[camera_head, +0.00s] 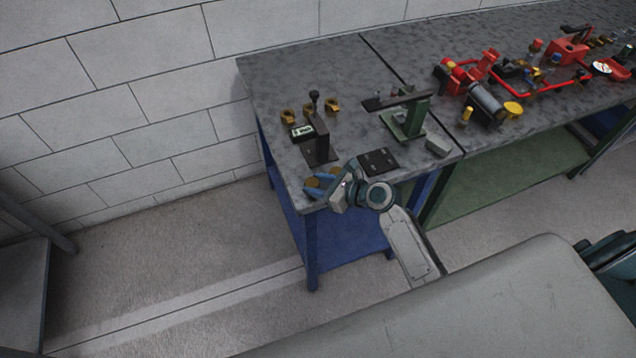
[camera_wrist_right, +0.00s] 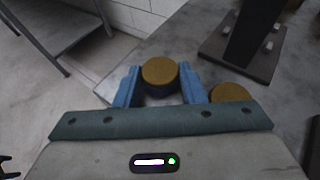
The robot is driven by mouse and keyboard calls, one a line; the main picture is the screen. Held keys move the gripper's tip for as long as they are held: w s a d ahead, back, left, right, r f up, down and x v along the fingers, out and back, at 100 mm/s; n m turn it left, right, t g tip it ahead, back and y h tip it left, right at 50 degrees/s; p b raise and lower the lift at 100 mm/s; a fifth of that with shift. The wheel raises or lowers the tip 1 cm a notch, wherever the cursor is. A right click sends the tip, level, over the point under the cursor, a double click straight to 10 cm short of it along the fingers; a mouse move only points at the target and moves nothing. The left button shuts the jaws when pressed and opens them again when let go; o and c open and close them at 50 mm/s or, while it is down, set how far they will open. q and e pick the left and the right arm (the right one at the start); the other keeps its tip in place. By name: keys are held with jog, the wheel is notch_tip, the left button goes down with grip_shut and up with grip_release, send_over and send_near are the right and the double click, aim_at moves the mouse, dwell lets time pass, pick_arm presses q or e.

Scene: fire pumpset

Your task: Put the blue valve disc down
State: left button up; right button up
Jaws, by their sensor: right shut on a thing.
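A round disc with a brown-gold top (camera_wrist_right: 160,71) and a dark side sits between the two blue fingers of my right gripper (camera_wrist_right: 160,88). The right gripper is shut on it. In the head view my right gripper (camera_head: 318,187) is at the near left corner of the grey workbench (camera_head: 275,95), with the brown top of the held disc (camera_head: 312,182) showing. I see no clear blue on the disc. I cannot tell whether it touches the bench. A second brown-topped disc (camera_wrist_right: 230,93) lies just right of the fingers. My left gripper is not in view.
A black upright fixture (camera_head: 320,140) with a small display stands behind the gripper. Several brass fittings (camera_head: 289,117) stand behind it. A dark plate (camera_head: 378,161) and a green press (camera_head: 405,118) are to the right. Red pump parts (camera_head: 490,62) lie farther right. The bench's left back is bare.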

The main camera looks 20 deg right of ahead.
jog(key=o, duration=0.8)
jog(key=shift+o, duration=0.2)
jog(key=shift+r, duration=0.15)
jog(key=b+v, duration=0.1)
jog(key=v, duration=1.1)
jog(key=shift+b, duration=0.4)
jog(key=shift+d, duration=0.1)
